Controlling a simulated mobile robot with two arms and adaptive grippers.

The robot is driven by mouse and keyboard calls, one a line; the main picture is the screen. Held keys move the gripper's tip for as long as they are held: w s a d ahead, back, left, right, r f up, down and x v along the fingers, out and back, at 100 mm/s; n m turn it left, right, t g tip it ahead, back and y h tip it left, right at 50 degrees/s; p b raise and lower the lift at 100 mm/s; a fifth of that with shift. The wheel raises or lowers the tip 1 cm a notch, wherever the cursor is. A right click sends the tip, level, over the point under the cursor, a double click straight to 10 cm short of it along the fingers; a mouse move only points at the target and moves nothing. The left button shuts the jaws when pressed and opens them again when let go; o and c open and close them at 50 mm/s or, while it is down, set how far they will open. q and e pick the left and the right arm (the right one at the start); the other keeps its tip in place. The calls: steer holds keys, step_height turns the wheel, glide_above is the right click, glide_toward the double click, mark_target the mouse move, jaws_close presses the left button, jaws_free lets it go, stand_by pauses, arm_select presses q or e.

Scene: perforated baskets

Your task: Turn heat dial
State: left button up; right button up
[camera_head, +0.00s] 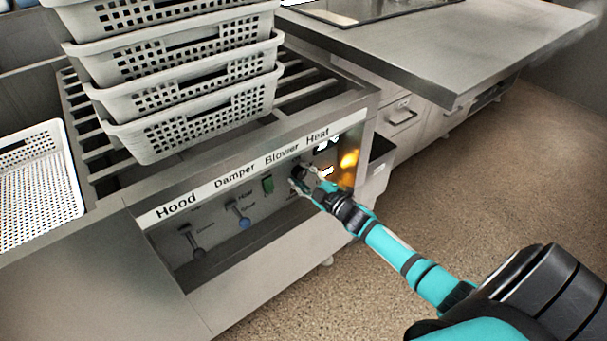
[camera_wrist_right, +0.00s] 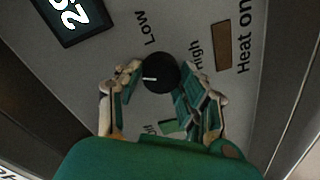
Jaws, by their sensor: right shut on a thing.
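The heat dial (camera_wrist_right: 158,70) is a round black knob with a white pointer mark, on the grey panel under the "Heat" label. In the right wrist view the mark points left, with "Low" above it and "High" to the right. My right gripper (camera_head: 307,182) reaches the panel from the lower right. Its two fingers, also in the right wrist view (camera_wrist_right: 158,84), are shut on the dial, one on each side. In the head view the dial (camera_head: 299,170) is mostly hidden by the fingers. My left gripper is not in view.
A lit digital display (camera_wrist_right: 75,14) and a "Heat on" indicator (camera_wrist_right: 221,46) are beside the dial. A green switch (camera_head: 268,184) and blue knob (camera_head: 243,222) are to the left. Stacked baskets (camera_head: 190,98) stand above the panel. The floor at right is clear.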

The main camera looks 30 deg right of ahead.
steer(key=shift+n, duration=1.2)
steer(key=shift+a+f+n, duration=0.1)
steer(key=shift+n, duration=0.8)
steer(key=shift+h, duration=0.3)
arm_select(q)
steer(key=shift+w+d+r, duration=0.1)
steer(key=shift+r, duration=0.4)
arm_select(e)
steer(key=shift+n, duration=0.3)
